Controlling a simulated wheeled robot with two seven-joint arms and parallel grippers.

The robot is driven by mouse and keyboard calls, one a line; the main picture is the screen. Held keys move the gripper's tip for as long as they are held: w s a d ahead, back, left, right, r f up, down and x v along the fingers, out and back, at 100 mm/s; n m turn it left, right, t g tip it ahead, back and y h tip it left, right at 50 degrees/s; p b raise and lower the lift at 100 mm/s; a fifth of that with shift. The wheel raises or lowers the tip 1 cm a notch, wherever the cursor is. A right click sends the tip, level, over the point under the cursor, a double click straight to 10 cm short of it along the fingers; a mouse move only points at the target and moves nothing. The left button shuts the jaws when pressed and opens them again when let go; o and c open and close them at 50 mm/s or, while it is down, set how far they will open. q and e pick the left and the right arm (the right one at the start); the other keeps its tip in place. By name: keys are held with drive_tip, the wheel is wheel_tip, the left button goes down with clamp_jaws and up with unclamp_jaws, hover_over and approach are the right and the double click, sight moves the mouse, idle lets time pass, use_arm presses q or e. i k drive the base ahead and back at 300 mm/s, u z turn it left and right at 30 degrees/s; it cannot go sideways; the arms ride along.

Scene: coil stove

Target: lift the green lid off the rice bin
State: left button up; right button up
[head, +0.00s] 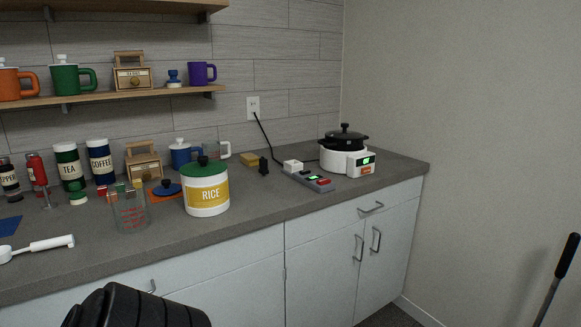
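The rice bin (207,197) is a white round canister with a yellow RICE label. It stands upright on the grey counter, left of the picture's centre. The green lid (203,168) sits on top of the bin and covers its opening. The lid has a small dark knob in its middle (202,160). A dark ribbed part of my own body shows at the bottom edge, well below and in front of the bin. Neither of my grippers can be made out in the head view, and nothing touches the lid.
A clear measuring cup (130,212) stands close left of the bin. A blue lid (166,188) lies behind it. A white cooker (345,158) stands at right.

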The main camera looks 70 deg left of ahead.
sight(202, 167)
drive_tip(key=z, duration=0.1)
drive_tip(key=k, duration=0.9)
drive_tip(key=u, duration=1.8)
